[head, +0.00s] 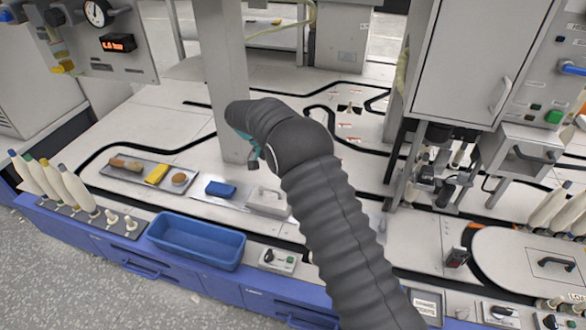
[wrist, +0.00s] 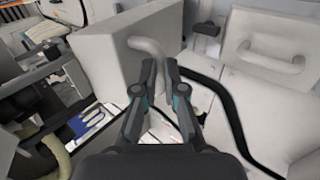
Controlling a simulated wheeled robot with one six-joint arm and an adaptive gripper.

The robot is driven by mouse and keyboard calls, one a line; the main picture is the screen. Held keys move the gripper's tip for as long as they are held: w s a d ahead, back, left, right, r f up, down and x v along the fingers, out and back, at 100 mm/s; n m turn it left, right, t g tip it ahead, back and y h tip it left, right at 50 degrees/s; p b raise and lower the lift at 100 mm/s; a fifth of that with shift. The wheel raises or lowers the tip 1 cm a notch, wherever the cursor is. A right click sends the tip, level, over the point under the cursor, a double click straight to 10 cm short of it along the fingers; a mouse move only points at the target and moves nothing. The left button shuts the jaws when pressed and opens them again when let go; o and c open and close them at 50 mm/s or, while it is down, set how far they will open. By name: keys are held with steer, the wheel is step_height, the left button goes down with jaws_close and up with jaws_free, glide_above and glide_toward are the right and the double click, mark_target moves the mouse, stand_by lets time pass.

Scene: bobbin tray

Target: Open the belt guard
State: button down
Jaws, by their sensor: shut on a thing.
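In the wrist view, a pale grey box-like cover (wrist: 100,68), which I take to be the belt guard, stands tilted in the picture. A grey bent handle (wrist: 148,46) sticks out of its face. My gripper (wrist: 162,78) is closed around the lower part of this handle, one finger on each side. In the head view my gripper (head: 254,155) shows only as a small dark and teal piece beside the pale post; my arm hides most of it. I cannot make out the guard for sure in the head view.
In the wrist view, a pale lid with a handle (wrist: 270,58) lies to the right, beside a black band. In the head view, a blue bin (head: 196,240), a tray of tools (head: 130,180) and a blue block (head: 220,188) lie left of my arm. A cabinet (head: 462,65) stands right.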

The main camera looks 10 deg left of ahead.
steer(key=shift+s+d+f, duration=0.1)
steer(key=shift+d+f, duration=0.05)
steer(key=shift+f, duration=0.45)
steer(key=shift+s+d+f, duration=0.1)
steer(key=shift+d+f, duration=0.05)
steer(key=shift+f, duration=0.4)
steer(key=c, duration=1.3)
jaws_free()
steer(key=shift+w+f, duration=0.15)
steer(key=shift+w, duration=0.05)
steer(key=shift+o, duration=0.6)
steer(key=shift+w+d, duration=0.1)
steer(key=shift+d, duration=0.05)
steer(key=v, duration=1.2)
steer(key=shift+a, duration=0.25)
